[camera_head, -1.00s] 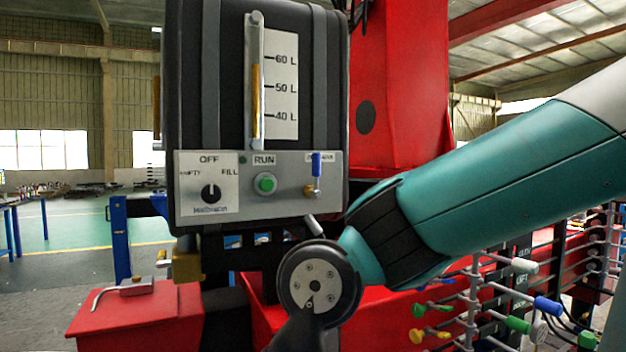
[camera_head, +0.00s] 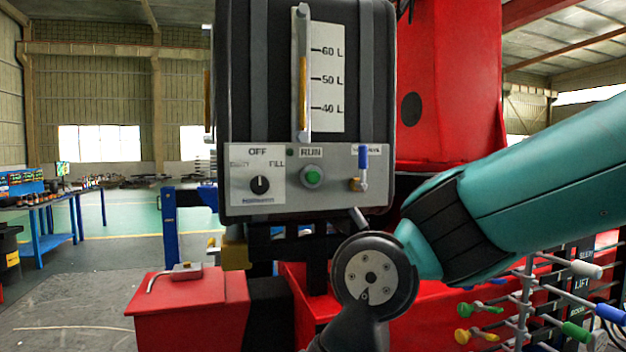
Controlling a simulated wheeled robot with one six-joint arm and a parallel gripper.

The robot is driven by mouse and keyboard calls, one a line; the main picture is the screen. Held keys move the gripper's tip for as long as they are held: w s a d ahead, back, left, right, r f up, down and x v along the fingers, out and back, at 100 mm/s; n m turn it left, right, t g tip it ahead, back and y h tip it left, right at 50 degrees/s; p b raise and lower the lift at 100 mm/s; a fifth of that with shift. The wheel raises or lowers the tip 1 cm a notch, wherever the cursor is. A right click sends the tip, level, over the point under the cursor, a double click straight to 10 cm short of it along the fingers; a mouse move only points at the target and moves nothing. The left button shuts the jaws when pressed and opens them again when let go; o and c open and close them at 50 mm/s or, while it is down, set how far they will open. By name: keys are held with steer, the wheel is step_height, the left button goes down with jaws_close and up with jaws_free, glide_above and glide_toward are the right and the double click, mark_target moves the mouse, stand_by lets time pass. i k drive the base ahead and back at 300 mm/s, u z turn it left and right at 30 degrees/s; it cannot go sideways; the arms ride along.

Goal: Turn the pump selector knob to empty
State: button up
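The pump selector knob (camera_head: 260,185) is a black round knob with a white pointer mark, on a white plate at the left of the grey control panel (camera_head: 325,192). The plate reads OFF at the top and FILL at the right; the left label is faint and looks like EMPTY. The pointer appears to point up, towards OFF. My arm crosses from the right, and its dark wrist joint hangs below the panel, apart from the knob. My gripper lies out of the picture, below the bottom edge.
A green RUN button (camera_head: 312,176) and a blue-handled valve (camera_head: 363,160) share the panel. A black tank (camera_head: 270,70) with a level gauge stands above. Red boxes (camera_head: 190,318) stand below left. Several coloured levers (camera_head: 578,331) are at lower right. Floor at left is open.

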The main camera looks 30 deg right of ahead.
mark_target(260, 185)
steer(key=k, duration=0.5)
steer(key=u, duration=1.8)
steer(key=i, duration=1.15)
steer(key=z, duration=1.3)
